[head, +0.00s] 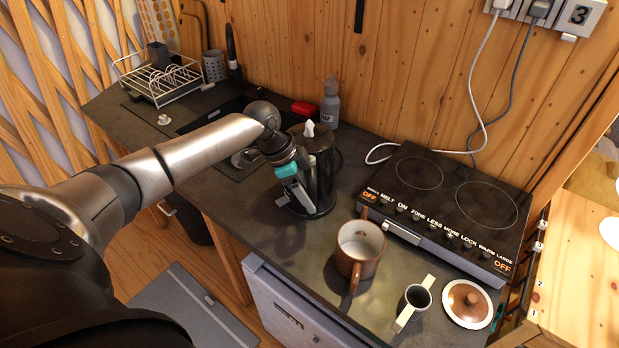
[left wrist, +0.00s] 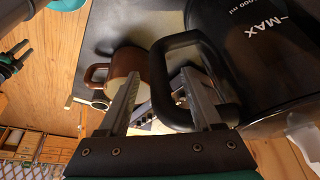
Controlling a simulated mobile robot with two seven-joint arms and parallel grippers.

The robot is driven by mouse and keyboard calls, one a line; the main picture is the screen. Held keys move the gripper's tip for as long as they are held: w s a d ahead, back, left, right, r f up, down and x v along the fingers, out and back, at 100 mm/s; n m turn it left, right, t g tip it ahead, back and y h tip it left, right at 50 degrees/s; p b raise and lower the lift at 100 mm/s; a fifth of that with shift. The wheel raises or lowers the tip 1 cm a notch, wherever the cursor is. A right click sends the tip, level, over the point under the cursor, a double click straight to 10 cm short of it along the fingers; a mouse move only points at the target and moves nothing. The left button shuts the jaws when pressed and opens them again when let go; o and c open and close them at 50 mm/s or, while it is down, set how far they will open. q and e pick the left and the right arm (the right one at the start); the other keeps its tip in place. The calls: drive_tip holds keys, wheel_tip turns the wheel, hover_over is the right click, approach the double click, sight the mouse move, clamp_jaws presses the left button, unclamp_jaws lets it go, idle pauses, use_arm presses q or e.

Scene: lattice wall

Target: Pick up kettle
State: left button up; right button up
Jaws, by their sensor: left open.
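The black kettle (head: 322,165) stands upright on the dark counter, with its handle toward my left gripper. My left gripper (head: 303,208) is open at the handle side of the kettle. In the left wrist view the kettle body (left wrist: 262,50) fills the upper right, with "MAX" marked on it. The black handle (left wrist: 160,85) has its outer bar between the two fingers of my left gripper (left wrist: 165,105); one finger appears to reach into the handle loop. Whether either finger touches it I cannot tell. Teal and dark parts at the left wrist view's left edge may be my right gripper; its jaws are unclear.
A soap bottle (head: 330,103) stands behind the kettle, and a dish rack (head: 160,80) is at the back left.

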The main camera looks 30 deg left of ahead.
use_arm(q)
drive_tip(key=shift+x, duration=1.3)
clamp_jaws()
drive_tip(key=shift+a+r, duration=0.1)
